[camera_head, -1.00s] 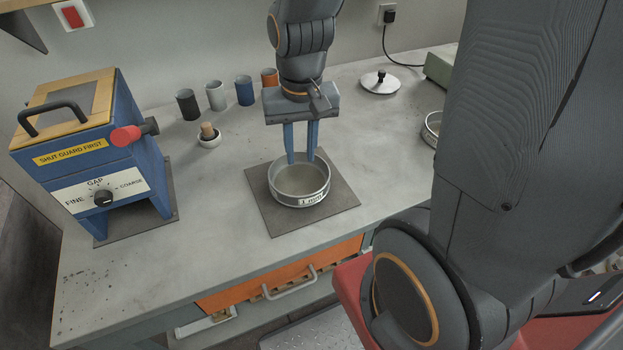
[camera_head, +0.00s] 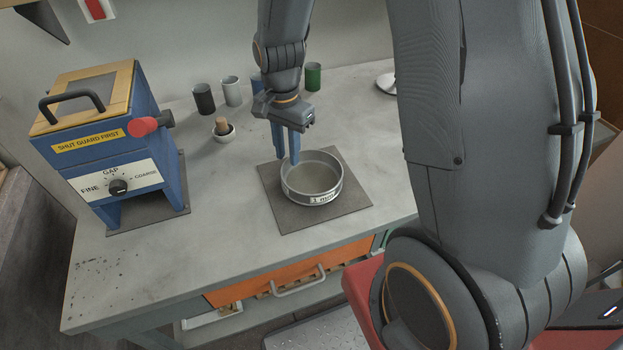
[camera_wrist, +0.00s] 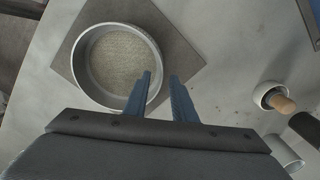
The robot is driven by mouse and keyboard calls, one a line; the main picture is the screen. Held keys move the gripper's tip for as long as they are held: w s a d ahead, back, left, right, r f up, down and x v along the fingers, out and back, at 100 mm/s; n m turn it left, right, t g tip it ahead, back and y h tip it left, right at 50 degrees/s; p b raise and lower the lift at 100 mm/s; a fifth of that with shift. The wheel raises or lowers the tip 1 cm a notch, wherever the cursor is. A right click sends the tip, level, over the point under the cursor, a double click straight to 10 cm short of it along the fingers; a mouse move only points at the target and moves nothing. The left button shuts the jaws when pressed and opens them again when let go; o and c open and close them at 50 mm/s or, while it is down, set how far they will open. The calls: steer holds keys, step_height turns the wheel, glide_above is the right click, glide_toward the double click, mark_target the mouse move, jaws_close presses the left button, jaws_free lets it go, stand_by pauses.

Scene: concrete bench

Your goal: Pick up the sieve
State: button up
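The sieve (camera_head: 326,198) is a round, shallow metal pan with a pale mesh floor and a "1 mm" label on its front. It sits flat on a dark square mat (camera_head: 282,216) on the bench. It also fills the upper left of the wrist view (camera_wrist: 82,72). My gripper (camera_head: 288,158) is open and empty, pointing down at the sieve's back left rim. In the wrist view, one finger of the gripper (camera_wrist: 160,76) overlaps the sieve's inside edge and the other is outside over the mat. I cannot tell whether the tips are below the rim or touch it.
A blue mill (camera_head: 100,140) with a red knob stands at the left. A small white bowl with a cork-coloured handle (camera_head: 222,128) and several cups, including a dark one (camera_head: 203,98) and a green one (camera_head: 313,76), stand behind. The bench (camera_head: 170,250) is clear in front.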

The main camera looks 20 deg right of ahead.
steer(key=shift+s+f, duration=0.1)
steer(key=shift+f, duration=1.4)
jaws_close()
steer(key=shift+r, duration=0.1)
